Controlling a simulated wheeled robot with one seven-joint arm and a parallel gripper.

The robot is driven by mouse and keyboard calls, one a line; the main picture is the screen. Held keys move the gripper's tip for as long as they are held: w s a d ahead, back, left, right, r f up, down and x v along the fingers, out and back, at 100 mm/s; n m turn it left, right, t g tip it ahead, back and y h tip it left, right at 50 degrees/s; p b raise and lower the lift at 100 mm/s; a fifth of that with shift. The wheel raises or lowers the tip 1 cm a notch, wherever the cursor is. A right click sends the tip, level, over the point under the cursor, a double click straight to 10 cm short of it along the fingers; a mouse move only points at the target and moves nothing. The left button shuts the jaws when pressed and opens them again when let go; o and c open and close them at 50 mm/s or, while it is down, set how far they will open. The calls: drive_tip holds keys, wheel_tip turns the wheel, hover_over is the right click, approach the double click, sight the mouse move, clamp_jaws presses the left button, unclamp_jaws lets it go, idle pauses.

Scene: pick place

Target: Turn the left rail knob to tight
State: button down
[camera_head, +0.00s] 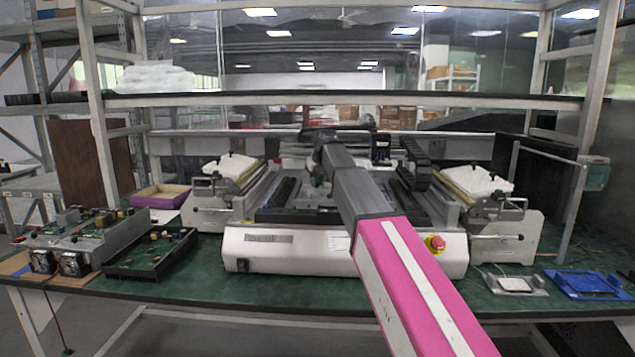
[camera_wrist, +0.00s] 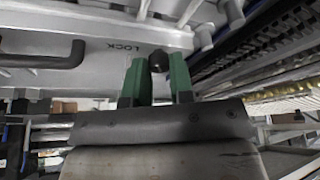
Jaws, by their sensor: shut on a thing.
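The rail knob (camera_wrist: 158,60) is a small, round, black knob in the wrist view. It sits on a pale machine panel marked LOCK (camera_wrist: 122,48). My gripper (camera_wrist: 157,72) has two green fingers, one on each side of the knob, and is shut on it. In the head view my gripper (camera_head: 317,178) is small and partly hidden beside my arm, over the middle of the white machine (camera_head: 290,262). The knob cannot be made out there. Its turned position cannot be read.
A dark bar handle (camera_wrist: 50,58) is left of the knob in the wrist view. In the head view, a red stop button (camera_head: 437,243) is on the machine's front. Circuit boards (camera_head: 150,253) lie at left, a blue tray (camera_head: 585,283) at right. A frame bar (camera_head: 250,99) crosses behind.

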drive_tip(key=m+h, duration=0.1)
drive_tip(key=m, duration=0.2)
drive_tip(key=m+h, duration=0.1)
drive_tip(key=m, duration=0.2)
drive_tip(key=shift+a+m+t+h, duration=0.2)
drive_tip(key=shift+m+t+h, duration=0.1)
drive_tip(key=m+h, duration=0.1)
drive_tip(key=m, duration=0.4)
drive_tip(key=shift+h, duration=0.4)
drive_tip(key=shift+g, duration=0.4)
drive_tip(key=c, duration=1)
unclamp_jaws()
drive_tip(key=shift+r, duration=0.1)
drive_tip(key=v, duration=1)
drive_tip(key=shift+a+r, duration=0.2)
drive_tip(key=shift+r, duration=0.1)
drive_tip(key=shift+s, duration=0.25)
